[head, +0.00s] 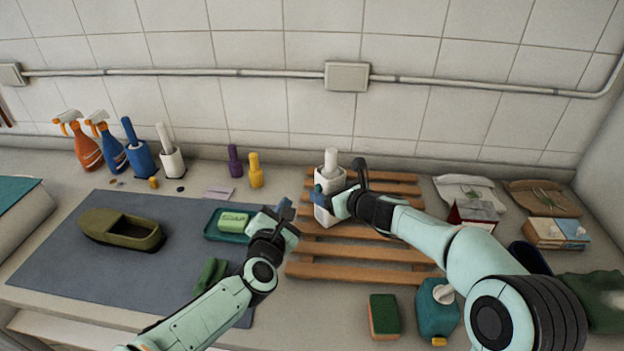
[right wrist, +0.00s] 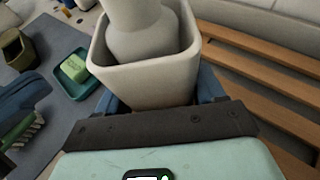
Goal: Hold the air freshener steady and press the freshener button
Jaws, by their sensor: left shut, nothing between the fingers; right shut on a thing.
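The white air freshener (head: 323,207) has a square, open-topped body with a rounded white upper part inside it. It is upright at the left part of the wooden slatted rack (head: 360,251). I cannot tell whether its base touches the slats. My right gripper (head: 328,196) is shut around its body from the right. The right wrist view shows the body (right wrist: 150,78) close up between the blue fingers, with its top cut off by the frame. My left gripper (head: 287,209) is shut and empty, left of the freshener and apart from it. No separate button can be made out.
A green soap dish (head: 215,236) and an olive shoe (head: 95,222) lie on the grey mat (head: 60,260). Spray bottles (head: 84,148) stand at the back left. A sponge (head: 384,316) and a teal bottle (head: 432,318) stand in front of the rack.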

